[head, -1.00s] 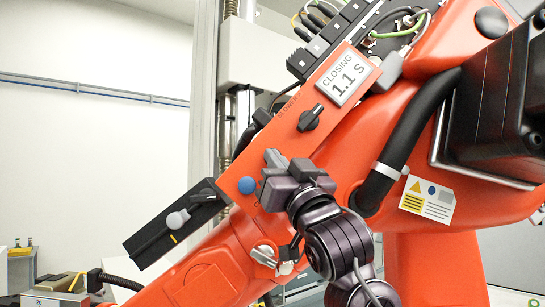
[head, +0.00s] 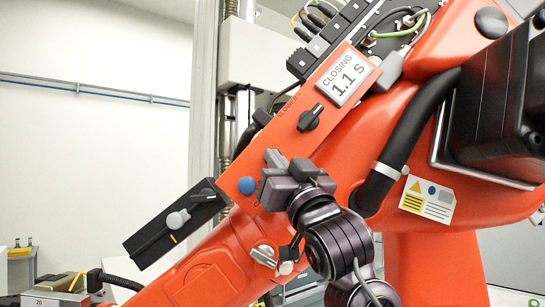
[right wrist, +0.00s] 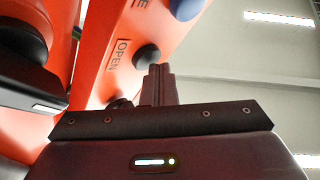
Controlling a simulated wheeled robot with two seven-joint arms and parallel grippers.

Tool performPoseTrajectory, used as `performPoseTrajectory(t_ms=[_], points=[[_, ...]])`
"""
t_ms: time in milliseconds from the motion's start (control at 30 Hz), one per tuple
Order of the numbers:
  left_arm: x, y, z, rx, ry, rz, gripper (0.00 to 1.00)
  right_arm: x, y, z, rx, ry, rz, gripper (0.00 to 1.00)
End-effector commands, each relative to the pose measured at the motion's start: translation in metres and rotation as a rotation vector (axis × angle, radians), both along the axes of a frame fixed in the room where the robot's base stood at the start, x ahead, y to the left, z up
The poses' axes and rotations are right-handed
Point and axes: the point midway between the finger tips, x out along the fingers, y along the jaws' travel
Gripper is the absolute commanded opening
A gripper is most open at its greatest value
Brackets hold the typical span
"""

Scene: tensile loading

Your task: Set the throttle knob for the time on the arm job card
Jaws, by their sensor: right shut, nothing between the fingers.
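The black throttle knob (head: 309,118) sits on the sloping orange panel, with a small "SLOWER" label beside it. My left gripper is not in view.
A blue button (head: 247,185) lies on the panel just left of my right gripper. A black box (head: 176,222) with a grey-tipped lever is at lower left. A thick black hose (head: 412,130) runs right of the panel.

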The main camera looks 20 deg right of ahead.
Motion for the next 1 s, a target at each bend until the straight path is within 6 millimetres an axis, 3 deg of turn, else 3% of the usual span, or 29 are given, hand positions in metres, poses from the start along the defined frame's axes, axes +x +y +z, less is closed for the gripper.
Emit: performPoseTrajectory(t_ms=[733,1000], points=[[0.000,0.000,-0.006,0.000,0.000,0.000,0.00,-0.019,0.007,-0.001,0.000,-0.001,0.000,0.00],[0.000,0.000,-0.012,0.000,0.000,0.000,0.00,-0.043,0.016,-0.001,-0.002,-0.002,0.001,0.00]])
